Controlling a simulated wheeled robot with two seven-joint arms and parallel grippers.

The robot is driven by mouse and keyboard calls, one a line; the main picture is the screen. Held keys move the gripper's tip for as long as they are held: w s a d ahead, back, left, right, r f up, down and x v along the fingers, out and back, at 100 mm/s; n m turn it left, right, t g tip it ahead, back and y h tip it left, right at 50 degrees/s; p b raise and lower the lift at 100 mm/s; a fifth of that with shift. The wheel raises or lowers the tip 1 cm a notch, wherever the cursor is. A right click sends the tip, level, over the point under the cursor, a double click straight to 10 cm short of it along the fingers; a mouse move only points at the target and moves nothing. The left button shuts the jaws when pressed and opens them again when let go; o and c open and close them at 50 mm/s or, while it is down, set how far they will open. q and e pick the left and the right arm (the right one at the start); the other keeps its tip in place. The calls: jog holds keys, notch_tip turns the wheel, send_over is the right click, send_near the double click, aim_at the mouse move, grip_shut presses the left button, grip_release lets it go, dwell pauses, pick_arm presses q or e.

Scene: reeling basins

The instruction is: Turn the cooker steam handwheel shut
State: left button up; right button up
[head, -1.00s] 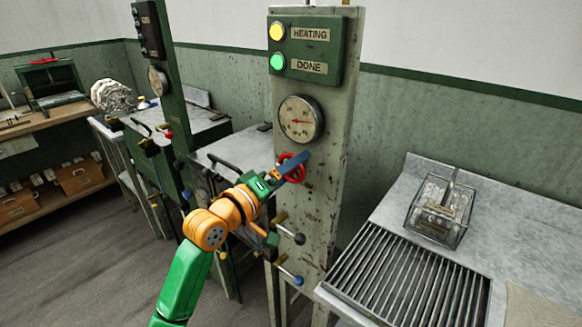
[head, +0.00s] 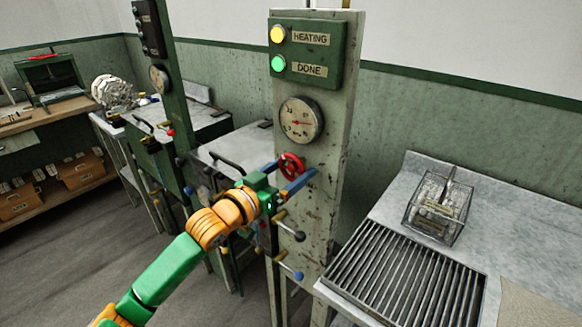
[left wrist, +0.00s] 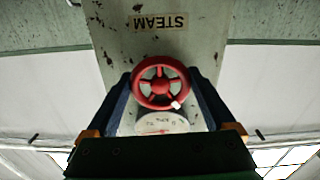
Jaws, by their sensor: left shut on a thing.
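The red steam handwheel (head: 291,164) is on the front of the pale, worn post (head: 318,215), below a round gauge (head: 301,120). My left gripper (head: 289,178) is at the wheel, with its blue fingers shut on it. In the left wrist view, the red handwheel (left wrist: 160,82) sits between the two fingers (left wrist: 164,100), with a white mark at its lower right rim. A STEAM label (left wrist: 160,21) shows upside down above it. On the green panel (head: 307,49), the yellow HEATING lamp and the green DONE lamp look lit. My right gripper is not in view.
Levers with dark and blue knobs (head: 298,276) stick out of the post below the wheel. A slatted metal grate (head: 405,290) and a clear box (head: 438,211) are on the grey counter at the right. A second, dark green post (head: 168,100) stands at the left.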

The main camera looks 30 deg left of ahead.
aim_at(289, 172)
pick_arm(q)
jog(key=m+p, duration=0.1)
jog(key=m, duration=0.3)
jog(key=shift+f, duration=0.1)
jog(key=shift+a+m+p, duration=0.1)
jog(key=shift+m+p, duration=0.5)
jog(key=shift+m, duration=1)
jog(key=o, duration=1.1)
jog(key=shift+s, duration=0.1)
jog(key=s, duration=0.4)
jog(key=s+b, duration=0.1)
jog(key=s, duration=0.1)
jog(key=shift+a, duration=0.25)
jog(key=shift+s, duration=0.5)
